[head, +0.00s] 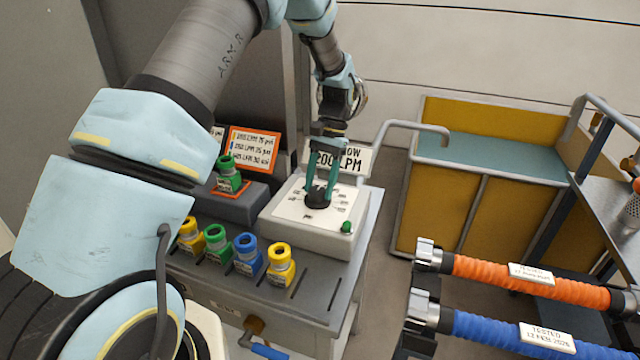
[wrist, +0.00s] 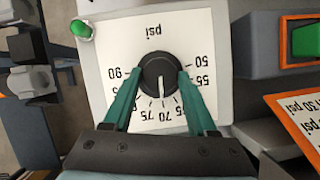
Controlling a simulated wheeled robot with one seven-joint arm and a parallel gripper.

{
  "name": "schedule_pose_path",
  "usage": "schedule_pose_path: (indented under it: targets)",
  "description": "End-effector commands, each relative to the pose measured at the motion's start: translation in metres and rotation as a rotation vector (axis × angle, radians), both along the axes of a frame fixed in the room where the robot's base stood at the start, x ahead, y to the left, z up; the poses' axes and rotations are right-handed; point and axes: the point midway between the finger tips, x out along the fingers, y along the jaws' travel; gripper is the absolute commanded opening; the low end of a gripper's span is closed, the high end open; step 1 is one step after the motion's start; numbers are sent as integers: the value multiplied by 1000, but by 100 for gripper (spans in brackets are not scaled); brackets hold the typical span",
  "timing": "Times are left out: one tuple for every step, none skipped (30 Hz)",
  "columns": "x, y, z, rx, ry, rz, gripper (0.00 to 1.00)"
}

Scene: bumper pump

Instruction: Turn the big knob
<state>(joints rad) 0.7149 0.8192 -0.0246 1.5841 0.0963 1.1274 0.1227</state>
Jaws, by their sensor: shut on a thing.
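The big knob is a black round dial (wrist: 160,75) with a white pointer line, set in a white plate (wrist: 111,34) marked "psi" with numbers around it. In the wrist view its pointer is toward the bottom of the picture, near the 70 and 75 marks. In the head view the knob (head: 317,199) sits on top of a white box (head: 285,236). My gripper (wrist: 160,80) has green fingers, one on each side of the knob, shut on it. The gripper (head: 320,190) comes down from above in the head view.
A green button (head: 347,227) is on the box's front corner. A sign (head: 340,158) stands behind the box. Several coloured nozzles, one a yellow nozzle (head: 281,264), stand in front. Orange hose (head: 560,288) and blue hose (head: 500,332) lie at right, near a yellow bin (head: 430,215).

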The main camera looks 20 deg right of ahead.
Motion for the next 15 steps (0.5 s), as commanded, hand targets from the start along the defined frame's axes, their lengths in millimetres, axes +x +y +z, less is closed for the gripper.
schedule_pose_path:
  targets:
    - [0,0,-1,-1,1,13,2]
    - [0,0,-1,0,0,20,2]
    - [0,0,-1,-1,1,26,2]
    - [0,0,-1,0,0,30,2]
    - [0,0,-1,-1,1,34,2]
    - [0,0,-1,-1,1,37,2]
    - [0,0,-1,-1,1,39,2]
    - [0,0,-1,0,0,40,2]
    - [0,0,-1,0,1,43,2]
    - [0,0,-1,0,1,43,2]
    - [0,0,-1,0,1,43,2]
    - [0,0,-1,0,1,43,2]
    - [0,0,-1,0,1,43,2]
    - [0,0,-1,0,1,43,2]
    - [0,0,-1,0,1,43,2]
